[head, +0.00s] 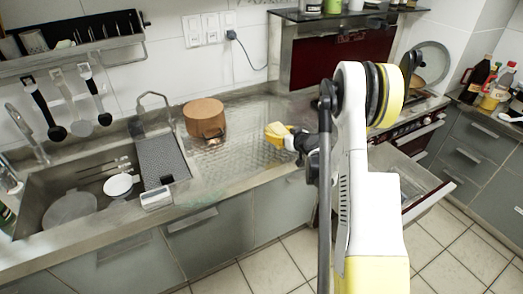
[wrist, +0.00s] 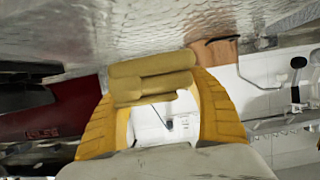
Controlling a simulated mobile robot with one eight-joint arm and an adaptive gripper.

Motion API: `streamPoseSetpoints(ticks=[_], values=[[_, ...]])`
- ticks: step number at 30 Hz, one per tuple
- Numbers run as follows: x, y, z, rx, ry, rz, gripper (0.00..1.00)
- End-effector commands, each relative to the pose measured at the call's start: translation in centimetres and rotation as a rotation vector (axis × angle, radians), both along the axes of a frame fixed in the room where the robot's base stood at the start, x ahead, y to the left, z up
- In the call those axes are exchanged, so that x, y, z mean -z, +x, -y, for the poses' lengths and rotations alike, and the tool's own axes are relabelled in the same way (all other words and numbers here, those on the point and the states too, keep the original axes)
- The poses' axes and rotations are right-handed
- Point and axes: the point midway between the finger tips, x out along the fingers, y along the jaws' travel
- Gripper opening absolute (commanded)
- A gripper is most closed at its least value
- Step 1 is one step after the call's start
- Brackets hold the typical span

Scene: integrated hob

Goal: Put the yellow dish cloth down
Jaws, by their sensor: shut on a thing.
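The yellow dish cloth (wrist: 152,68) is a folded, dull yellow bundle between the two yellow fingers of my gripper (wrist: 155,88) in the wrist view. My gripper is shut on it. In the head view, my gripper (head: 278,131) is over the textured metal counter (head: 245,152), right of the brown round pot. There the cloth and the yellow fingers are too small to tell apart. The wrist view, which looks upside down, shows the counter (wrist: 150,25) close to the cloth; I cannot tell whether they touch.
The brown pot (head: 205,117) stands left of my gripper. Further left are a drying rack (head: 163,160) and a sink (head: 40,190) with dishes. A dark red oven-like panel (head: 335,60) is behind. An open drawer (head: 400,175) is at right. The counter around my gripper is mostly bare.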

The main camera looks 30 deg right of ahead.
Motion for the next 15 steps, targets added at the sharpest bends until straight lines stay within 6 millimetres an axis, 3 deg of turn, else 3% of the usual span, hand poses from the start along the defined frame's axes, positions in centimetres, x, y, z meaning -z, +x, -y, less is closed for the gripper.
streamPoseSetpoints(ticks=[1,7,15], values=[[1.3,1.1,-1.1,-0.004,0.0,0.001,0.33],[3.8,4.3,-3.9,-0.003,-0.001,0.001,0.33],[5.1,5.4,-4.9,0.0,0.0,0.001,0.33]])
